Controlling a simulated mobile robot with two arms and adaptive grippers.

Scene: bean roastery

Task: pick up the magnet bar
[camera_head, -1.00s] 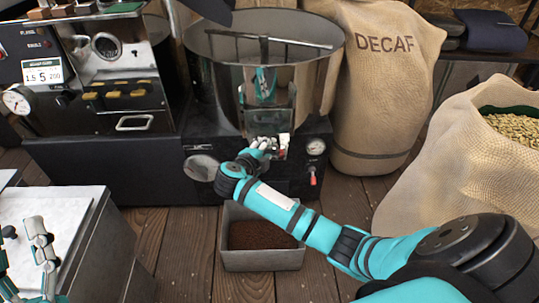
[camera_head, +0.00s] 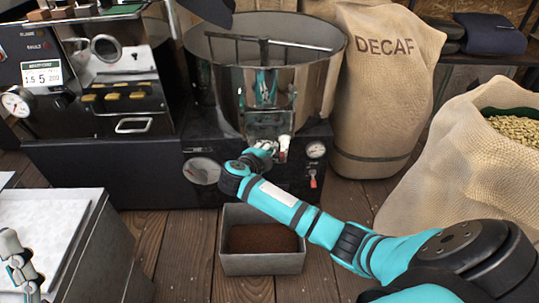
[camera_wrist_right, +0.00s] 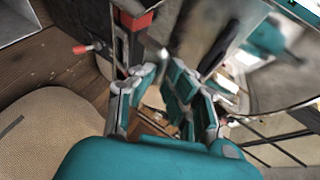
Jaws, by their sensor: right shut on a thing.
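My right gripper (camera_head: 266,147) is at the front of the roaster, below its drum. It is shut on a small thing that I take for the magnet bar. In the head view a small pale piece with a reddish part (camera_head: 283,147) shows just right of the fingertips. In the right wrist view the gripper (camera_wrist_right: 160,85) shows grey-and-teal fingers, and what lies between them is hard to make out. My left gripper (camera_head: 20,268) is partly cut off at the lower left edge, and its opening is unclear.
The roaster's steel drum (camera_head: 262,95) stands behind the right gripper. A grey bin of dark grounds (camera_head: 262,264) is on the plank floor below my right arm. A DECAF sack (camera_head: 385,90) and an open bean sack (camera_head: 455,170) stand at right. A pale-topped cabinet (camera_head: 45,225) is at left.

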